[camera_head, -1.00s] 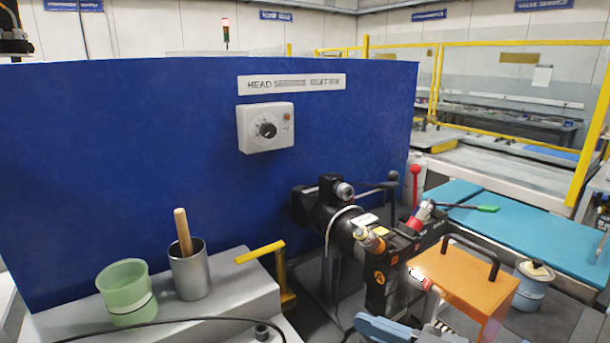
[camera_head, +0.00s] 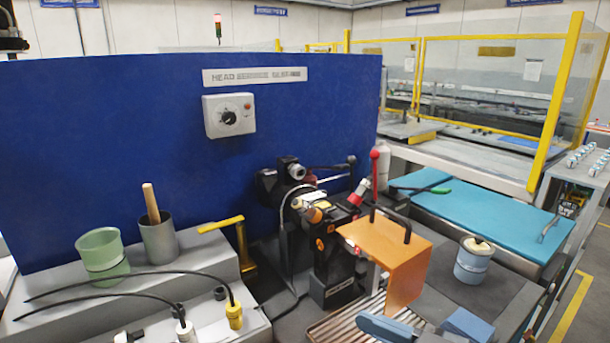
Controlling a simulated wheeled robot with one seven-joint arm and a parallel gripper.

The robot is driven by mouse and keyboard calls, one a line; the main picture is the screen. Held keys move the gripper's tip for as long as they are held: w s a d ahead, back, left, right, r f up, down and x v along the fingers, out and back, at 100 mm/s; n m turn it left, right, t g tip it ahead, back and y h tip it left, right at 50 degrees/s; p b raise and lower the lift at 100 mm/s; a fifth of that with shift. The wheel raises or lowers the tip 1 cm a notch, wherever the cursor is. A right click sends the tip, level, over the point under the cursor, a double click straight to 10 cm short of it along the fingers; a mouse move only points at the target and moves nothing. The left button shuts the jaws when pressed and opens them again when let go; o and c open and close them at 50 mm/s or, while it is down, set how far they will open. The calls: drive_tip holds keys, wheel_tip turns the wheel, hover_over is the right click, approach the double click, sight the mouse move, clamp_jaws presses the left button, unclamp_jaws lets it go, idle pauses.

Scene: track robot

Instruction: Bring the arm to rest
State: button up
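No gripper that I can make out shows in the head view, and no arm link of mine can be told for sure. A dark mechanical part (camera_head: 12,40) stands at the top left edge, cut off by the frame. I cannot tell whether it is mine.
A blue panel (camera_head: 120,130) with a dial box (camera_head: 229,116) fills the left. Before it are a green cup (camera_head: 101,250), a grey cup (camera_head: 159,243) and cables. A black machine (camera_head: 330,255), orange guard (camera_head: 395,255), lidded pot (camera_head: 474,262) and turquoise mat (camera_head: 480,215) stand right.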

drive_tip(key=s+d+f+m+t+h+b, duration=0.2)
drive_tip(key=s+d+f+m+h, duration=0.3)
drive_tip(key=f, duration=0.4)
drive_tip(key=s+d+f+m+t+h+b, duration=0.1)
drive_tip(key=s+d+f+m+h+b, duration=0.25)
drive_tip(key=s+f, duration=0.45)
drive_tip(key=s+d+h+b, duration=0.2)
drive_tip(key=s, duration=0.6)
drive_tip(key=s+d+m+t+h+b, duration=0.1)
drive_tip(key=s+d+h+b, duration=0.1)
drive_tip(key=s, duration=0.7)
drive_tip(key=shift+s+d+f+t, duration=0.2)
drive_tip(key=shift+s+d+t, duration=0.1)
drive_tip(key=shift+d, duration=0.5)
drive_tip(key=shift+w+m, duration=0.1)
drive_tip(key=shift+m, duration=0.15)
